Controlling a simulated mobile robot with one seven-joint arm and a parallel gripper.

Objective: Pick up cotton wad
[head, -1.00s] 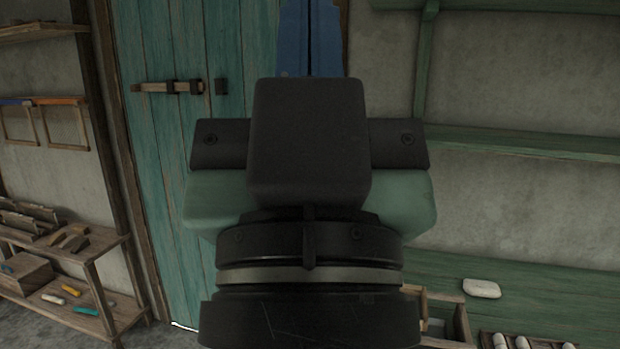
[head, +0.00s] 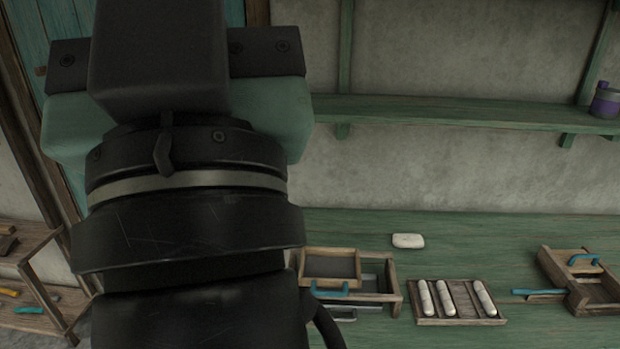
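A small white, rounded block, which looks like the cotton wad (head: 408,241), lies on the green bench top (head: 480,232), toward the back near the wall. It is uncovered and nothing touches it. My gripper (head: 160,60) shows only its dark body and green housing at the upper left of the head view. Its fingers are cut off by the top edge, so their opening is hidden. In the picture, it is up and left of the white block, well apart from it.
A slotted wooden tray (head: 458,319) holds several white rolls in front of the block. A wooden box with a small frame (head: 400,285) stands left of it. A green shelf (head: 450,113) with a purple jar (head: 605,101) hangs above.

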